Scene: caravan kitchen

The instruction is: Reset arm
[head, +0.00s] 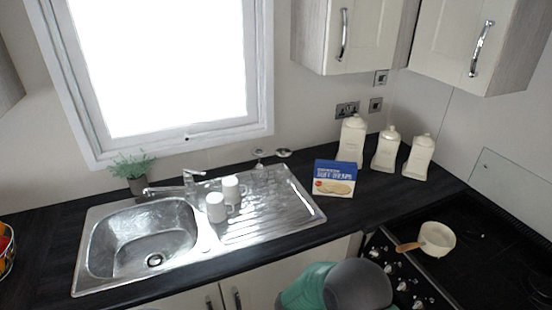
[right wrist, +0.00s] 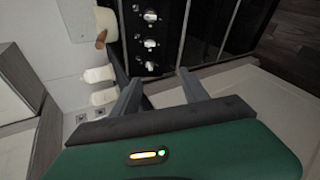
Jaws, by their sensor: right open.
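My right gripper (right wrist: 161,88) shows in the right wrist view, with its two grey fingers apart and nothing between them. It is in front of the cooker, near the knobs (right wrist: 151,43). In the head view only a green and grey part of my arm shows at the bottom edge; the gripper's fingers are hidden there. My left gripper is in neither view.
The dark worktop holds a steel sink (head: 150,240), two white mugs (head: 215,207) (head: 231,188), a blue box (head: 335,178) and white canisters (head: 386,149). A pan (head: 437,238) stands on the hob, its wooden handle pointing left. Wall cupboards (head: 352,35) hang above.

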